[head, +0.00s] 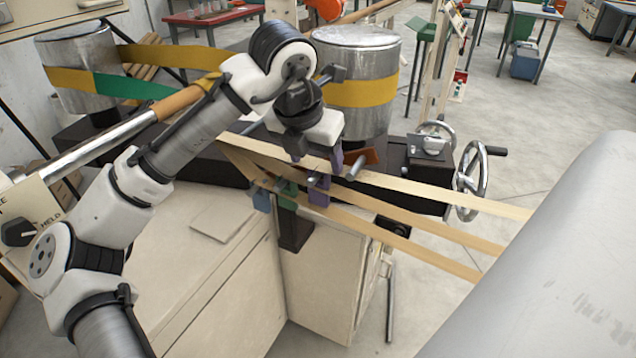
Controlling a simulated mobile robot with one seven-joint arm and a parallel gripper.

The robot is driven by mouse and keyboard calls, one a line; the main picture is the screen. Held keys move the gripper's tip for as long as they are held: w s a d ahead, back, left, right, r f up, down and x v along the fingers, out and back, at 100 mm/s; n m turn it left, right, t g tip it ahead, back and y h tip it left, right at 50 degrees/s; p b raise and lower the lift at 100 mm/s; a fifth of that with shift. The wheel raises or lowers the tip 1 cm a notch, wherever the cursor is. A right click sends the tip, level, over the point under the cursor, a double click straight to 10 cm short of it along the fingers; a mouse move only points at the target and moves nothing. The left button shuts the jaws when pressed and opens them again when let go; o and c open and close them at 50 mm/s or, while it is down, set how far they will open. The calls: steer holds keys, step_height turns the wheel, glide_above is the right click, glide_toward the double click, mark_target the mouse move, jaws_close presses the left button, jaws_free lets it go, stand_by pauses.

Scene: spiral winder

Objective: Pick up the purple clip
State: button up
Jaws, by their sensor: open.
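My gripper (317,167) points down just above the purple clip, open with nothing visibly held. Its fingers partly hide the clip's upper part, and contact cannot be judged.
Tan bands (440,194) run right to a large grey roller (570,260). Two metal drums (355,60) with coloured bands stand behind. A handwheel (470,185) is at the right. A pale cabinet (325,275) is below. A long bar (100,145) lies behind my arm.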

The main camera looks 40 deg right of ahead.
mark_target(319, 182)
steer(key=shift+x, duration=1.25)
steer(key=x, duration=0.1)
steer(key=p+x, duration=0.1)
steer(key=x, duration=0.3)
steer(key=shift+s+a+f+p, duration=0.2)
steer(key=shift+a+p, duration=0.15)
steer(key=c, duration=1)
steer(key=shift+c, duration=0.2)
steer(key=shift+r+b, duration=0.15)
steer(key=shift+b, duration=0.2)
steer(key=shift+c, duration=0.2)
steer(key=shift+a+r, duration=0.1)
steer(key=shift+a, duration=0.1)
steer(key=s+a+b, duration=0.1)
steer(key=s+a, duration=0.1)
steer(key=a, duration=0.3)
steer(key=s+a+r+b, duration=0.1)
steer(key=s+a, duration=0.1)
steer(key=a, duration=0.3)
steer(key=s+a+b, duration=0.1)
steer(key=s+a, duration=0.2)
steer(key=a, duration=0.3)
steer(key=shift+r, duration=0.2)
